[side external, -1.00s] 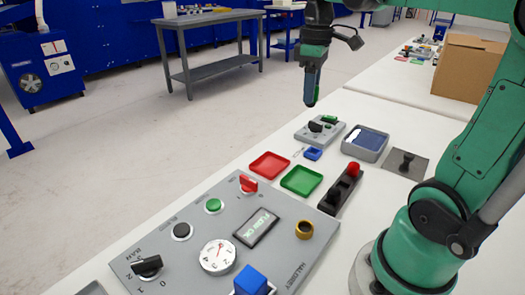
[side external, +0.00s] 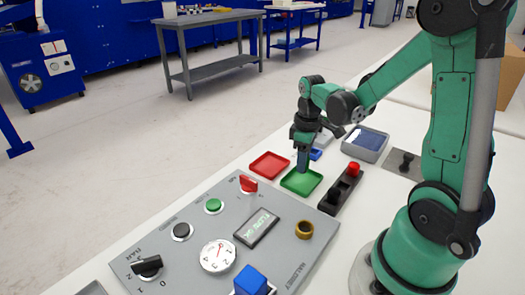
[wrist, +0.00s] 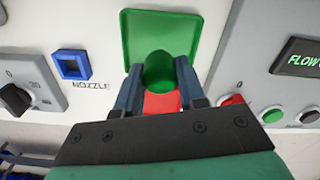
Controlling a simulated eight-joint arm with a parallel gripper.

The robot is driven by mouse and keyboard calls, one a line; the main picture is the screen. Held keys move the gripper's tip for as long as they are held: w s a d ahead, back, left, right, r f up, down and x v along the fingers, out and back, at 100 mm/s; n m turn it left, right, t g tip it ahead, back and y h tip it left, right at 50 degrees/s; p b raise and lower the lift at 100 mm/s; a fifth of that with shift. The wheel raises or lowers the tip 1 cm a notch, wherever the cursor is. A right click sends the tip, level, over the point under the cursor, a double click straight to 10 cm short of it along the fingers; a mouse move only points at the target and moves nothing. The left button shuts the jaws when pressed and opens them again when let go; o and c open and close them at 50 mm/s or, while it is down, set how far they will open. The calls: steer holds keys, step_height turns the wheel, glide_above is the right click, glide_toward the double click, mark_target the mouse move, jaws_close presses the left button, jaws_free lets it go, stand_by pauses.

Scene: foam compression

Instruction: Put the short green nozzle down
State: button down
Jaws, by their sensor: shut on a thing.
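The short green nozzle (wrist: 158,72) is between the two fingers of my gripper (wrist: 160,76) in the wrist view, and I see its rounded end. My gripper (side external: 303,168) is shut on it and points down at the green tray (side external: 302,187) in the side view. The nozzle is hidden there by the fingers. In the wrist view the green tray (wrist: 190,24) lies past the nozzle, and the red tray (wrist: 162,103) shows between the fingers. I cannot tell if the nozzle touches the tray.
A blue square socket marked NOZZLE (wrist: 73,65) is left of the trays in the wrist view. The red tray (side external: 269,165) is beside the green one. A black block with a red piece (side external: 353,170), a grey bin (side external: 366,154) and a grey control panel (side external: 200,250) stand close by.

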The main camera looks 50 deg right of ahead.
steer(key=shift+f, duration=1.55)
steer(key=shift+f, duration=0.15)
steer(key=c, duration=0.5)
jaws_free()
step_height(320, 180, up, 12)
steer(key=shift+a+r, duration=0.1)
steer(key=a+m+t, duration=0.1)
steer(key=a+t, duration=0.1)
steer(key=a, duration=0.2)
steer(key=a+m+t, duration=0.1)
steer(key=a+t, duration=0.1)
steer(key=a, duration=0.3)
steer(key=a+m+t, duration=0.1)
steer(key=a+t, duration=0.2)
steer(key=a, duration=0.1)
steer(key=shift+a+r, duration=0.15)
steer(key=shift+r, duration=0.05)
